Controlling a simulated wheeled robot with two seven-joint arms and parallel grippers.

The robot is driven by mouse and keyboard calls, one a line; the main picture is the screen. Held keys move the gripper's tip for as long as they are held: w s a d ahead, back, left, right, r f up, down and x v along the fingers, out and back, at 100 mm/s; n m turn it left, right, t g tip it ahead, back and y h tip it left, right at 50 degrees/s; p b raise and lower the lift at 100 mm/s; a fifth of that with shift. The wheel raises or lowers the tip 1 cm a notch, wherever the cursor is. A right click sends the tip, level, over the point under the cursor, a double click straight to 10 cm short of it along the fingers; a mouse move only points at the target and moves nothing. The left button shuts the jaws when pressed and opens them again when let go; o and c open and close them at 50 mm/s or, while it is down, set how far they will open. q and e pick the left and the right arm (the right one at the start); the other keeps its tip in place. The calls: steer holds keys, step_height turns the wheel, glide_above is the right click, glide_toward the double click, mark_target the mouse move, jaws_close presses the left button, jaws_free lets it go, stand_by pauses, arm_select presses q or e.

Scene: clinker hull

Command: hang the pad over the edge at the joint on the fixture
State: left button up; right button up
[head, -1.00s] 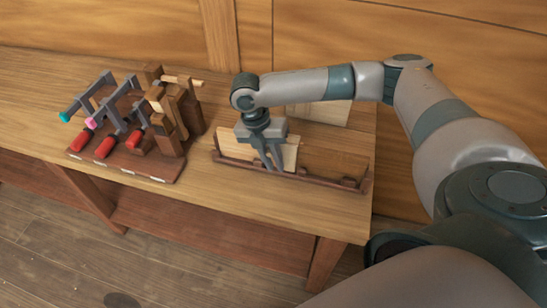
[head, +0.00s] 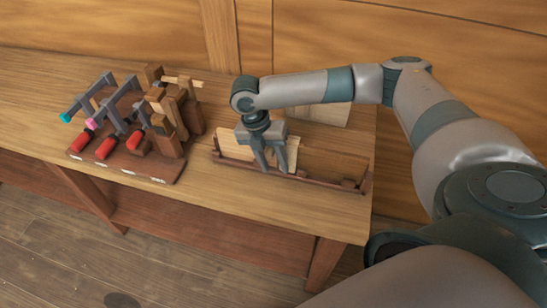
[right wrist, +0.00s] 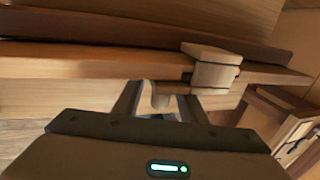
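My right gripper (head: 271,162) is over the fixture (head: 330,183), a long dark brown frame on the bench holding thin upright planks (head: 232,150). Its fingers are spread. In the right wrist view the fingers (right wrist: 162,98) stand apart, with a small pale rounded piece between them that I cannot identify. A pale folded block, which looks like the pad (right wrist: 215,68), straddles a plank edge there, right of the fingers and apart from them. A dark break in the plank shows at its left side. In the head view the gripper seems to hide the pad. My left gripper is out of view.
A reddish-brown rack (head: 125,165) with several clamps, red handles and wooden blocks stands on the bench at left. A pale board (head: 320,113) lies behind my right forearm. The bench (head: 50,120) is clear along its front and back left.

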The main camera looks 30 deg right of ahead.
steer(key=shift+r, duration=0.15)
steer(key=b+v, duration=0.3)
steer(key=v, duration=1.4)
steer(key=shift+b, duration=0.4)
steer(key=shift+w, duration=0.15)
